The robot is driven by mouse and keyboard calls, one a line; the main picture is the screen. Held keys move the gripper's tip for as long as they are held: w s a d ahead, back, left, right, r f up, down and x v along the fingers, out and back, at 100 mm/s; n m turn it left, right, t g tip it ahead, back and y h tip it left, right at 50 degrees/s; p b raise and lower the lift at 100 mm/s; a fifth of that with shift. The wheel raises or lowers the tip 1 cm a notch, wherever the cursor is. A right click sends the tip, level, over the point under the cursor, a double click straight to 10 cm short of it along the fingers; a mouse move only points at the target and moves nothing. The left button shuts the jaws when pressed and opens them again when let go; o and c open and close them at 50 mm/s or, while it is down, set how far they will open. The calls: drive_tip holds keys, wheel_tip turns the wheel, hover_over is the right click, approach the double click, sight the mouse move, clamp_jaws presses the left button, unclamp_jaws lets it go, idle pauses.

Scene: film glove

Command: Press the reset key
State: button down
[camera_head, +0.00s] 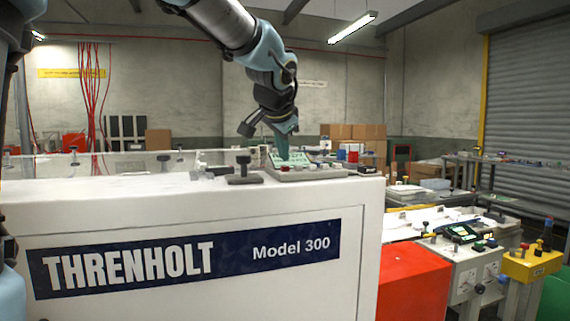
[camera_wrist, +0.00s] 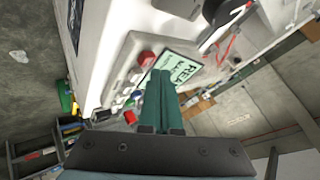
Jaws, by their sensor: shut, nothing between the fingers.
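A grey control panel (camera_head: 315,173) lies on top of the white machine, with small coloured keys and a light green display. In the wrist view the panel (camera_wrist: 127,62) shows a red round button (camera_wrist: 147,58), a lit display (camera_wrist: 184,69) with dark text, and several small keys (camera_wrist: 128,95). I cannot read a reset label, so I cannot tell which key it is. My gripper (camera_head: 284,157) points down over the panel, its green fingers closed together and empty. In the wrist view the fingertips (camera_wrist: 160,74) overlap the display's edge beside the red button. I cannot tell whether they touch.
The white machine (camera_head: 200,211) carries a dark clamp-like fitting (camera_head: 244,170) left of the panel. A red box (camera_head: 412,282) and another bench with controls (camera_head: 470,262) stand at the right. Cardboard boxes (camera_head: 357,132) are behind. The air above the machine top is mostly clear.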

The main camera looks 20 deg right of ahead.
drive_tip(key=shift+r, duration=0.3)
wheel_tip(320, 180, up, 5)
drive_tip(key=p, duration=0.4)
drive_tip(key=shift+f, duration=0.1)
idle(0.8)
